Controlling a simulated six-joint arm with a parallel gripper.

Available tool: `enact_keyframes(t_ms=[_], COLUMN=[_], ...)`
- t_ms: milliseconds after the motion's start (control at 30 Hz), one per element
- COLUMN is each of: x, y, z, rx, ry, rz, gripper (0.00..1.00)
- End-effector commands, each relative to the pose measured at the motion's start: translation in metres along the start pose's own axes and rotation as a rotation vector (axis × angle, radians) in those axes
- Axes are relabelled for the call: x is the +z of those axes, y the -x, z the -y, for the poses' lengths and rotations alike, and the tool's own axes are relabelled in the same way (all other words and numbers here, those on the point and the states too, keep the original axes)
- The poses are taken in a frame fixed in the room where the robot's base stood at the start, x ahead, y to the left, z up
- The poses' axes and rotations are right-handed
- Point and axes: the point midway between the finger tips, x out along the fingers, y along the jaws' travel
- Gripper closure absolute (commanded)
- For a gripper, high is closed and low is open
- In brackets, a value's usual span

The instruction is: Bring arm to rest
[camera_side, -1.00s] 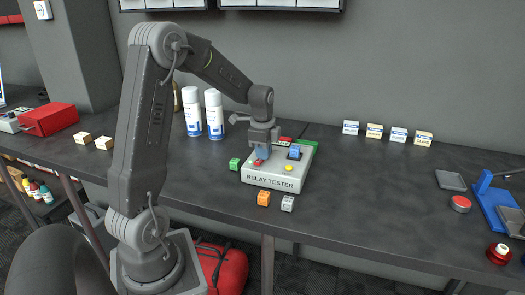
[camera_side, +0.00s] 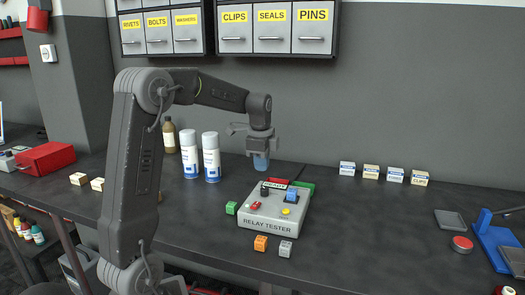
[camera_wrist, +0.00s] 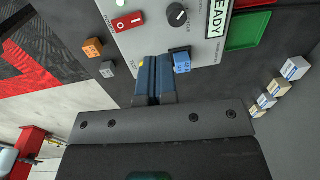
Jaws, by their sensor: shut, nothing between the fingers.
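My gripper (camera_side: 261,162) is shut and empty. It points down above the back of the relay tester in the side view, clear of it. In the wrist view its blue fingers (camera_wrist: 154,80) are together. The relay tester (camera_side: 266,226) is a pale box on the table. It has a red switch (camera_wrist: 127,22), a dark knob (camera_wrist: 177,14), a yellow button (camera_side: 286,211) and a display reading READY (camera_wrist: 218,22). A blue block (camera_side: 292,194) sits at a dark slot on its top. My arm is bent, upper link upright and forearm reaching right.
Green (camera_side: 231,208), orange (camera_side: 261,243) and grey (camera_side: 285,248) blocks lie around the tester. Green (camera_side: 306,186) and red trays are behind it. Two spray cans (camera_side: 211,157) and a brown bottle stand to the left. Small labelled boxes (camera_side: 371,172) line the back. Labelled drawers (camera_side: 253,31) hang above.

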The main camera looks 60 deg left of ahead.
Motion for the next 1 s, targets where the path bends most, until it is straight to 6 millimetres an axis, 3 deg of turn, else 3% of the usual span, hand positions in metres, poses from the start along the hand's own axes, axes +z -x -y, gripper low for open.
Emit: enact_keyframes(t_ms=[200, 433, 567, 667, 800, 1000], x=[0.000, 0.000, -0.012, -0.033, -0.063, -0.079], y=[0.031, 0.040, 0.047, 0.059, 0.073, 0.071], z=[0.009, 0.011, -0.004, -0.035, -0.104, -0.205], rx=[-0.003, -0.003, -0.022, -0.062, -0.128, -0.172], ry=[0.001, 0.001, 0.031, 0.102, 0.258, 0.500], rz=[-0.001, -0.001, -0.008, -0.029, -0.096, -0.242], gripper=[1.00, 1.00, 1.00, 1.00, 1.00, 1.00])
